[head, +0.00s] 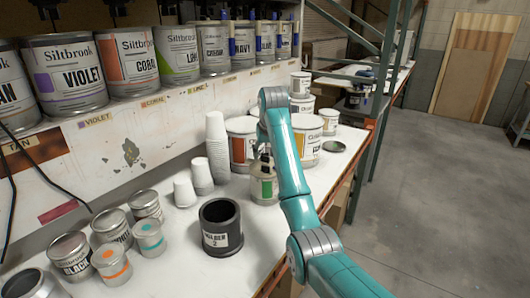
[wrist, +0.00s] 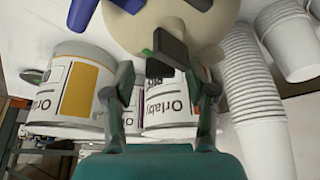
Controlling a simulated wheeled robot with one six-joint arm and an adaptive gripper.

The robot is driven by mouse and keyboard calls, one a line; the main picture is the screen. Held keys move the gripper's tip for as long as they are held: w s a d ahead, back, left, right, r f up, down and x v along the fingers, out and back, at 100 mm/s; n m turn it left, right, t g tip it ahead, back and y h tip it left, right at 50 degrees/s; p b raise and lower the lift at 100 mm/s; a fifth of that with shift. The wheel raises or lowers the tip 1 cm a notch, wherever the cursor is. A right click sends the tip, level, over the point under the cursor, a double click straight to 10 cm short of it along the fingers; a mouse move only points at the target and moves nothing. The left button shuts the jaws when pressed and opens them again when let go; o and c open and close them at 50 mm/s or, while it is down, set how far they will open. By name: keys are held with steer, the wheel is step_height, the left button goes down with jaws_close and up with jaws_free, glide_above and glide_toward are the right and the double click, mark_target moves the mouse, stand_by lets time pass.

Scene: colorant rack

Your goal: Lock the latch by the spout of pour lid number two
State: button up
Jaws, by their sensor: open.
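In the wrist view a cream round body (wrist: 150,28), perhaps a pour lid, fills the top middle, with blue parts (wrist: 82,14) at its upper left. A dark block (wrist: 170,46) with a small green piece beside it sits on its near side; it may be the latch. No lid number is readable. My gripper (wrist: 162,82) is open, its two fingers apart below the dark block, with nothing seen held. In the head view my gripper (head: 262,150) is above a small green-labelled can (head: 264,188); the arm partly hides it.
Stacked white cups (head: 216,148) stand left of the green-labelled can. A black container (head: 220,228) is in front, with several small cans (head: 112,264) to its left. Large cans (head: 306,140) stand behind. The upper shelf holds labelled cans (head: 66,76). Open floor lies right.

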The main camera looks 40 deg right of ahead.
jaws_close()
steer(key=shift+a+m, duration=0.1)
steer(key=shift+m, duration=0.3)
steer(key=m+h, duration=0.1)
steer(key=m, duration=0.1)
steer(key=shift+m+g, duration=0.4)
steer(key=shift+m+g+h, duration=0.4)
steer(key=shift+m+h, duration=0.1)
steer(key=shift+m, duration=1.1)
jaws_free()
